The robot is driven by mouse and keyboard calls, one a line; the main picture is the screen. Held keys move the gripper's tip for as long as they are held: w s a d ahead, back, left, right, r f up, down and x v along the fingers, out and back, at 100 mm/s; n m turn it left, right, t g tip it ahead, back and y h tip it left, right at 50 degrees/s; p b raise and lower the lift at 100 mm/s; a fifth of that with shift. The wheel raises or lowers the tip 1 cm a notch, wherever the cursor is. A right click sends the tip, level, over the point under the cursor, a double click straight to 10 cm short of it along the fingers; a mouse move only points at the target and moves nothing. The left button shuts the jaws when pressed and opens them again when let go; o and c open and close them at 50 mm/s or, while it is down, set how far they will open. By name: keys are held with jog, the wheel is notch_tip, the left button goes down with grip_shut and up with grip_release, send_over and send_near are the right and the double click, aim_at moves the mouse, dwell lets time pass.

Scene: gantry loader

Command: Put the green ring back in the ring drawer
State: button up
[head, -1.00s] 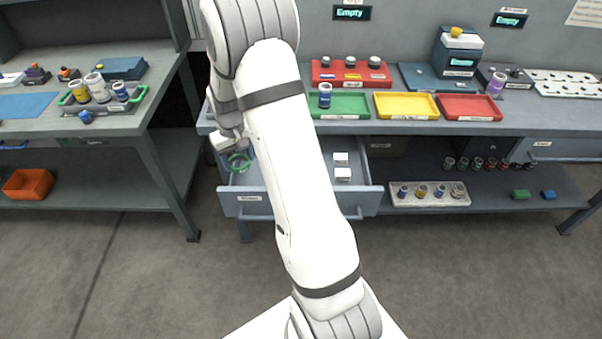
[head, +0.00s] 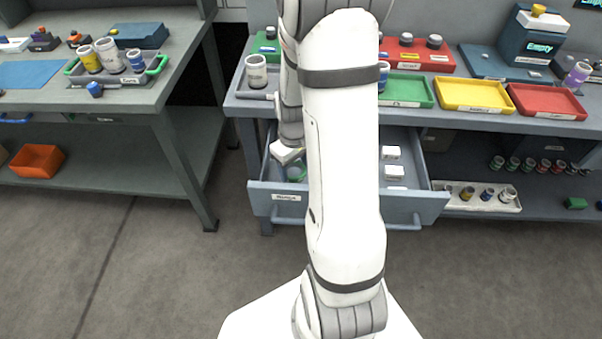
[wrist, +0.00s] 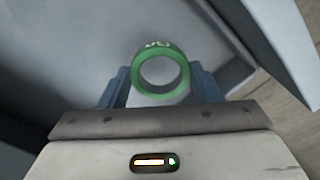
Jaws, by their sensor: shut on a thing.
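The green ring (wrist: 160,94) is between the two blue fingers of my gripper (wrist: 164,88) in the wrist view, and the fingers are shut on it. In the head view the ring (head: 296,173) shows small and partly hidden below the white wrist of my gripper (head: 290,165). The open drawer (head: 288,197), with a label on its front, is pulled out below the right bench. My gripper and the ring are over the left part of the drawer. I cannot tell whether the ring touches the drawer floor.
White boxes (head: 393,171) lie in the drawer's right part, beyond my arm. The drawer's walls stand around the gripper. Trays, including a yellow tray (head: 473,94) and a red tray (head: 546,101), sit on the bench above. An orange bin (head: 37,159) is on the left bench's shelf.

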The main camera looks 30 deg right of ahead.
aim_at(295, 175)
jog(key=shift+f, duration=1.95)
jog(key=shift+s, duration=0.1)
jog(key=shift+f+b, duration=0.15)
jog(key=shift+b, duration=0.15)
jog(key=o, duration=1.1)
notch_tip(295, 175, up, 12)
jog(key=p, duration=0.2)
jog(key=s+a+r+m+t, duration=0.2)
jog(key=s+a+r, duration=0.9)
jog(key=r, duration=0.1)
jog(key=shift+s+a+r, duration=0.2)
jog(key=shift+s+a, duration=0.15)
jog(key=shift+s, duration=0.05)
